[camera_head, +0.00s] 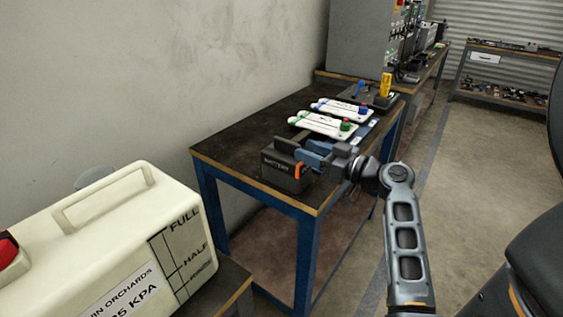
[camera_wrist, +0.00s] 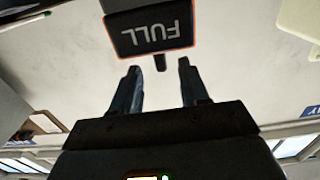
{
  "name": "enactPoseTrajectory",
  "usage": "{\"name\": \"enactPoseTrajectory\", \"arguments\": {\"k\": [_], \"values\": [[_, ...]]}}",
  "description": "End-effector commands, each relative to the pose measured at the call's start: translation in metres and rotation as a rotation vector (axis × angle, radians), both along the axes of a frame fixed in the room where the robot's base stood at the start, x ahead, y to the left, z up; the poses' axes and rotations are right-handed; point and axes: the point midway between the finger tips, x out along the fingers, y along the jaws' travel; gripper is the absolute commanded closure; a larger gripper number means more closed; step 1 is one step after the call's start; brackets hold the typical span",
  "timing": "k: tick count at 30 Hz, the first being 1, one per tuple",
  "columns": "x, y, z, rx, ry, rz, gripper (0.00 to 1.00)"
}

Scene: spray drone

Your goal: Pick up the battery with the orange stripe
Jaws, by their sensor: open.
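The battery (camera_head: 280,172) is a dark block with a handle on top, lettered "BATTERY", with an orange stripe at its right corner. It stands upright on the near end of the dark-topped blue table. My gripper (camera_head: 310,155) is beside the battery's upper right side, with its fingers pointing toward it. In the wrist view a dark block with an orange edge and upside-down "FULL" lettering, which looks like the battery (camera_wrist: 150,28), is just beyond the fingertips. My gripper (camera_wrist: 158,72) is open there, with nothing between the fingers. Whether a finger touches the battery is unclear.
Two white panels with coloured knobs (camera_head: 322,125) lie farther back on the blue-legged table (camera_head: 235,130). A yellow tool (camera_head: 385,86) stands behind them. A cream tank (camera_head: 110,235) fills the near left. Open floor (camera_head: 480,150) lies to the right.

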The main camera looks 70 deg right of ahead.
Motion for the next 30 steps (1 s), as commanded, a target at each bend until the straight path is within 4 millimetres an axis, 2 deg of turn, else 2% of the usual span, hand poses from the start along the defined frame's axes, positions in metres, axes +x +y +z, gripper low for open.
{"name": "enactPoseTrajectory", "arguments": {"k": [16,26,30], "values": [[0.064,-0.015,0.003,0.0,0.001,0.002,0.55],[0.069,-0.016,0.001,0.0,0.001,0.0,0.56],[0.069,-0.016,0.001,0.0,0.001,0.0,0.7]]}}
